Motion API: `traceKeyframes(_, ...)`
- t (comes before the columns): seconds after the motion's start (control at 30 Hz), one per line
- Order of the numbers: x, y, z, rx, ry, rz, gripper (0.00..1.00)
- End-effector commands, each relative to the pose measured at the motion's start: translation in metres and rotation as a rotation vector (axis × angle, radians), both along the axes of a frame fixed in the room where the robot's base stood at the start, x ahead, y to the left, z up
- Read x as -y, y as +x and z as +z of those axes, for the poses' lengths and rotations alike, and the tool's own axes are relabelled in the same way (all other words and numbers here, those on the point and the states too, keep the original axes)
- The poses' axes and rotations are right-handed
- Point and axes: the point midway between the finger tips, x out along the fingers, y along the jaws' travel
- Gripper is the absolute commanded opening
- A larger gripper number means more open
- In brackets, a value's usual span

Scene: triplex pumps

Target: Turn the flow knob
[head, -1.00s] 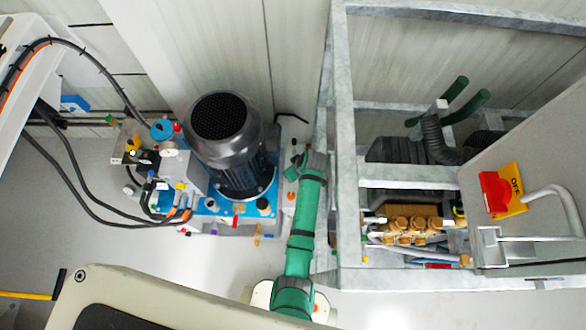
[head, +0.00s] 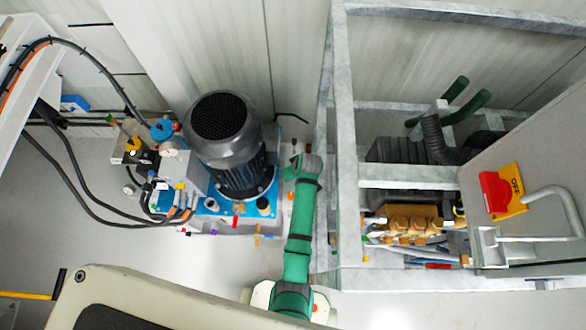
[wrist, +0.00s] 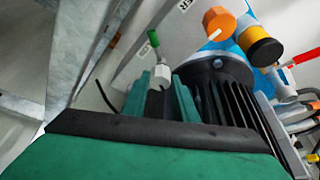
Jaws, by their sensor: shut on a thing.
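My gripper (wrist: 160,100) is green. In the wrist view its two fingers are closed around a small light grey fitting with a green-tipped stem (wrist: 154,42). I cannot tell for sure that this is the flow knob, as the label near it is only partly readable. In the head view my green arm (head: 299,230) reaches up to the right edge of the pump unit. Its end hides what the fingers hold there.
A dark motor (head: 222,140) stands close left of my gripper, and its fins show in the wrist view (wrist: 235,110). An orange knob (wrist: 218,22) sits nearby. A grey metal frame (head: 342,130) rises close on the right. Hoses (head: 75,165) hang at left.

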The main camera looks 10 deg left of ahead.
Motion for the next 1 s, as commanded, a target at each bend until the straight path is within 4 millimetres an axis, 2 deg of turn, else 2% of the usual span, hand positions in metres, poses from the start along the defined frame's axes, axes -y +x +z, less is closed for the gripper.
traceKeyframes(1.0,-0.0048,-0.0023,-0.0004,-0.001,-0.003,-0.9,0.04)
